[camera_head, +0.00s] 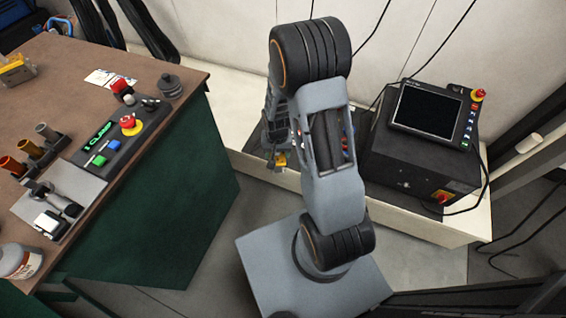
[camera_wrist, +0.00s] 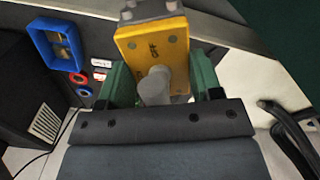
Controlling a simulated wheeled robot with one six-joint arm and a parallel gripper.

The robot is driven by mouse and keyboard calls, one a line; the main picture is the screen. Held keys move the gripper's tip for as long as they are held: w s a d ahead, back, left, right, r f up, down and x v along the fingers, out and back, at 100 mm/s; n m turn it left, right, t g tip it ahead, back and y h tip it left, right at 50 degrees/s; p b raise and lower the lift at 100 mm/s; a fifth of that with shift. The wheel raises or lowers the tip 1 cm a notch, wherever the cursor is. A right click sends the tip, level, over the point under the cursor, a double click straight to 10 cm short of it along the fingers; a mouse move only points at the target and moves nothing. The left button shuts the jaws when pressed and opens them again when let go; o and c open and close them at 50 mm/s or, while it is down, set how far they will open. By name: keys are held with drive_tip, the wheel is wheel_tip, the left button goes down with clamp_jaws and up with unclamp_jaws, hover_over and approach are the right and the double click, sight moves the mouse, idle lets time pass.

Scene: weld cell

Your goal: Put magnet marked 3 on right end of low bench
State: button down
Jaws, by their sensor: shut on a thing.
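In the wrist view my gripper (camera_wrist: 160,85) is shut on a yellow magnet (camera_wrist: 137,45), with a green finger on each side. The magnet has a grey round knob, dark corner screws and lettering that seems to read OFF. I cannot see a number 3 on it. In the head view a small yellow part (camera_head: 281,159) shows beside my arm over the bench; my arm hides most of the gripper. The low bench (camera_head: 455,228) is cream and runs along the wall. Whether the magnet touches anything below is unclear.
A black controller box (camera_head: 395,165) with a screen pendant (camera_head: 425,108) stands on the bench's right part. A blue frame (camera_wrist: 55,45) and rings lie near the magnet. The brown-topped table (camera_head: 60,75) at left holds another yellow object (camera_head: 16,72) and a button panel (camera_head: 122,135).

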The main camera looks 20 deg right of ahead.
drive_tip(key=shift+d+f+b, duration=0.2)
drive_tip(key=shift+f+b, duration=0.55)
drive_tip(key=shift+f, duration=0.35)
drive_tip(key=shift+w+d+f+b, duration=1.15)
drive_tip(key=shift+w+d+f, duration=0.2)
drive_tip(key=shift+w+f, duration=0.65)
drive_tip(key=shift+w+d+f+b, duration=1.25)
drive_tip(key=shift+w+f, duration=0.45)
drive_tip(key=shift+f, duration=0.6)
drive_tip(key=shift+w+d+f+b, duration=1.05)
drive_tip(key=shift+w+d+f, duration=0.4)
drive_tip(key=shift+w+f, duration=0.55)
drive_tip(key=shift+s+f, duration=0.15)
drive_tip(key=shift+f, duration=0.05)
drive_tip(key=shift+f, duration=0.15)
drive_tip(key=shift+c, duration=1.4)
unclamp_jaws()
drive_tip(key=shift+s, duration=0.1)
